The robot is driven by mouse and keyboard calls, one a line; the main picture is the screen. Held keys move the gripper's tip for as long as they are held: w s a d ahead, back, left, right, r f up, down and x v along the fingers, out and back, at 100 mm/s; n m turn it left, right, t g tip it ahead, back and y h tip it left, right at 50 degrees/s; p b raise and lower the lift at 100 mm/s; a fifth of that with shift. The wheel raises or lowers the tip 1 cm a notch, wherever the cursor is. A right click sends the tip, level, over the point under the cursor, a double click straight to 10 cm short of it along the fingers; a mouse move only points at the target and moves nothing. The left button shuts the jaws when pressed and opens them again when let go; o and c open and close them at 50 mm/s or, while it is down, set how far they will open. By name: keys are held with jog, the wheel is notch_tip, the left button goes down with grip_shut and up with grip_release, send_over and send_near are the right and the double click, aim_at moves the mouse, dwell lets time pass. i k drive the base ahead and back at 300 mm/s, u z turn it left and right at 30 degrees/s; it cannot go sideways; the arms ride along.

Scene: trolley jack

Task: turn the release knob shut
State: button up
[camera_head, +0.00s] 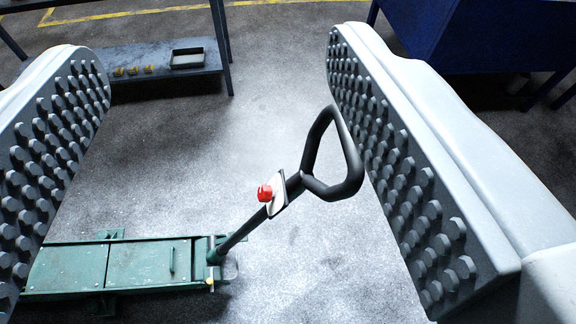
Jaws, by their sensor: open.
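The release knob (265,193) is small and red. It sits on a pale plate (277,194) partway up the jack's dark handle (240,232). The handle leans up and to the right and ends in a black loop grip (345,187). The green trolley jack (140,263) lies on the floor at the lower left. My gripper (262,170) is open, with one studded finger at the left edge and one at the right. The knob and handle show in the gap between the fingers, and neither finger appears to touch them. The knob's turn position cannot be told.
A dark shelf unit (150,84) with a small tray (187,58) and several yellow items stands at the upper left. A blue cabinet (470,35) stands at the upper right. The grey floor (230,110) between them is clear, with yellow lines at the back.

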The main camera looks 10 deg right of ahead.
aim_at(265, 193)
jog(key=z, duration=0.05)
jog(key=k, duration=1.15)
jog(key=u, duration=0.75)
jog(key=i, duration=1.7)
jog(key=z, duration=0.25)
